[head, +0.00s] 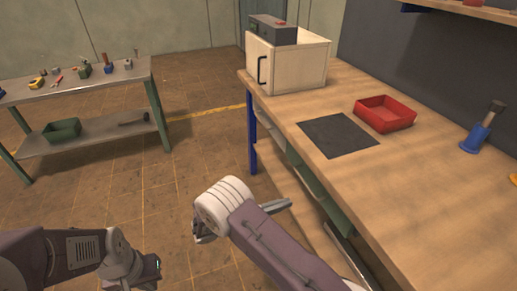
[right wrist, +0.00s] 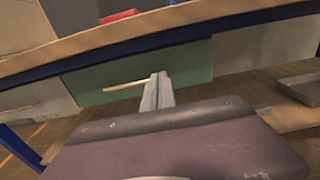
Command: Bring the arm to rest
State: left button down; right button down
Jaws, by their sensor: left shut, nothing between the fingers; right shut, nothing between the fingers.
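My right arm comes in from the bottom right of the head view and bends at a pale rounded joint. My right gripper (head: 278,206) reaches out beyond this joint toward the workbench's side. In the right wrist view its fingers (right wrist: 157,92) are together with nothing between them, in front of a green drawer front. My left arm comes in from the lower left. My left gripper (head: 150,278) is low, at the bottom edge of the head view, shut and empty over the floor, and partly cut off.
The wooden workbench (head: 400,190) fills the right, with a white cabinet (head: 290,65), a dark mat (head: 338,136), a red tray (head: 385,114) and a blue-based tool (head: 478,138). A metal table (head: 85,83) with tools stands far left. The floor between is free.

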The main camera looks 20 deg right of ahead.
jog(key=s+a+f+m+g+y, duration=0.1)
jog(key=s+f+m+g+y, duration=0.1)
jog(key=s+m+y, duration=0.55)
jog(key=s+a+f+m+g+y, duration=0.1)
jog(key=s+f+m+g+y, duration=0.1)
jog(key=s+m+y, duration=0.5)
notch_tip(320, 180, up, 27)
jog(key=w+a+m+t+y+p, duration=0.2)
jog(key=m+t+y+p, duration=0.1)
jog(key=p, duration=2.2)
jog(key=shift+w+a+m+t+y, duration=0.15)
jog(key=shift+m+t+y, duration=0.3)
jog(key=shift+m, duration=0.3)
